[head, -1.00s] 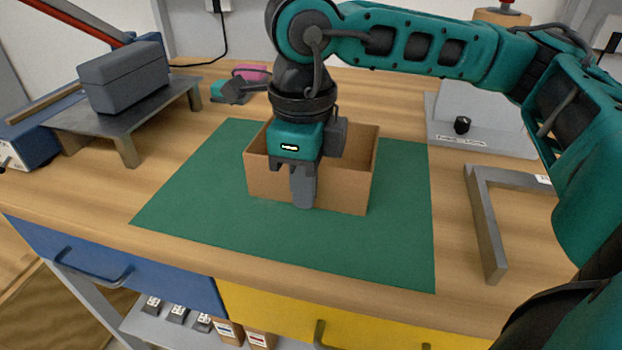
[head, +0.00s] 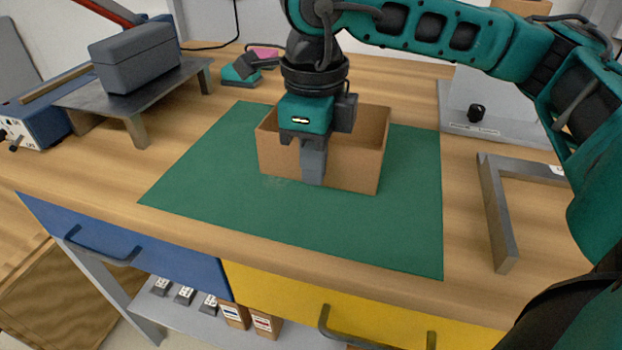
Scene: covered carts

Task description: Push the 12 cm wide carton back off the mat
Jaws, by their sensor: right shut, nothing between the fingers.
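The carton (head: 345,165) is an open-topped brown box. It stands upright on the back part of the green mat (head: 330,225), with bare mat in front of it and to its left. My right gripper (head: 312,175) points down with its fingers shut and empty. Its fingers are low in front of the carton's front wall and appear to be against it; exact contact is hard to tell. My wrist and gripper hide part of the carton's inside and its back wall. My left gripper is not in view.
A grey box (head: 135,58) sits on a low metal stand (head: 85,97) at the left. Teal and pink items (head: 245,70) lie behind the mat. A metal angle frame (head: 497,215) lies right of the mat, and a grey plate with a knob (head: 476,113) stands behind it.

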